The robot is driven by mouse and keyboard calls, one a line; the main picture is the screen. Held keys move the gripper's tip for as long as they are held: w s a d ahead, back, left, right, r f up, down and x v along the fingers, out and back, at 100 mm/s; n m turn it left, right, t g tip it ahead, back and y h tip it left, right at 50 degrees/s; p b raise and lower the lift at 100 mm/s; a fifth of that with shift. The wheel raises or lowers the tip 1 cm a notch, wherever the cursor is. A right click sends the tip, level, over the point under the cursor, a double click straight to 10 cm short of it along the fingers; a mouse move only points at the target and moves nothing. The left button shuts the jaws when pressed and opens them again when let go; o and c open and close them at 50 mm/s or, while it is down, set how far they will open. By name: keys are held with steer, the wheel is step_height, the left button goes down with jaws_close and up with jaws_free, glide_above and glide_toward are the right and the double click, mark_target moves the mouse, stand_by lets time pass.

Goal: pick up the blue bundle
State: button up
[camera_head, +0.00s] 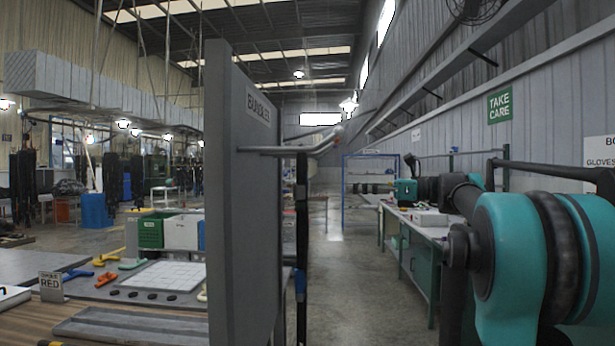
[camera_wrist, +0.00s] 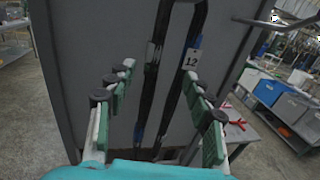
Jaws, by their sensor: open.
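A black hose bundle hangs from a metal hook on the grey panel marked BUNDLES. In the head view the bundle (camera_head: 301,215) is a thin dark strand with a blue band low down. I cannot tell whether the strands are between the fingers in depth.
The upright grey panel (camera_head: 236,200) stands close behind the bundle. A metal hook rod (camera_head: 275,150) sticks out from it. A bench with tools and a white grid tray (camera_head: 165,276) is at left. The aisle floor (camera_head: 345,290) right of the panel is clear.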

glide_toward(300, 186)
steer(key=w+a, duration=0.3)
steer(key=a, duration=0.1)
steer(key=shift+s+x, duration=0.2)
steer(key=shift+x, duration=2.8)
jaws_close()
